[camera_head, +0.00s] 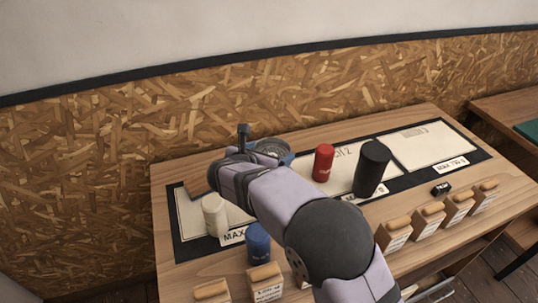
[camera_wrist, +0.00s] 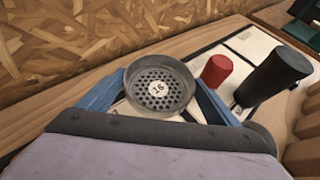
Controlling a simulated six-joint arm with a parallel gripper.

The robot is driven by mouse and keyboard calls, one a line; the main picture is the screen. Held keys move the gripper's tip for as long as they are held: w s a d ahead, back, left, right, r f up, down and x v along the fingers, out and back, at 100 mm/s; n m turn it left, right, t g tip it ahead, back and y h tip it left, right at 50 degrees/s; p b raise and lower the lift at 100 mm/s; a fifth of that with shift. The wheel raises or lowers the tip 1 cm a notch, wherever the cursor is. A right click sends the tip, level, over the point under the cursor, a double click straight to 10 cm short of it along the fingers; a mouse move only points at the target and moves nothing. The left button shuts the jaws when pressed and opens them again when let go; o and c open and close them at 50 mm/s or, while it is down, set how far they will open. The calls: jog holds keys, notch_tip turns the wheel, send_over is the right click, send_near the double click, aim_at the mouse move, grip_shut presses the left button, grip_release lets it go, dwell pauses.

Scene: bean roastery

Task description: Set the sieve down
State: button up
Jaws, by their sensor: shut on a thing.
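The sieve (camera_wrist: 161,88) is a round grey metal pan with a perforated floor and a white disc marked 16. It sits between the two blue fingers of my gripper (camera_wrist: 160,96), which is shut on its sides. The sieve looks level and empty. In the head view the sieve (camera_head: 270,148) shows at the far end of my arm, over the back part of the table, its near side hidden by my wrist. I cannot tell how high it is above the surface.
A red cylinder (camera_head: 323,163) and a taller black cylinder (camera_head: 372,168) stand to the right on the dark-bordered mat (camera_head: 392,184). A cream cylinder (camera_head: 214,214) and a blue one (camera_head: 258,246) stand at left. Several labelled boxes (camera_head: 429,219) line the front. The mat's right panel (camera_head: 432,146) is clear.

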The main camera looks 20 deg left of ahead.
jog(key=shift+w+a+f+b, duration=0.2)
jog(key=shift+a+f+b, duration=0.15)
jog(key=shift+f+b, duration=0.5)
jog(key=shift+w+a+r+y+b, duration=0.1)
jog(key=shift+w+a+y+b, duration=0.15)
jog(key=shift+b, duration=0.35)
jog(key=shift+s+n, duration=0.1)
jog(key=shift+n, duration=0.2)
jog(key=shift+f+p, duration=0.4)
jog(key=shift+f, duration=4.55)
jog(key=shift+f, duration=0.1)
jog(key=shift+f, duration=0.15)
jog(key=o, duration=1)
jog(key=shift+d, duration=0.1)
jog(key=shift+r, duration=0.25)
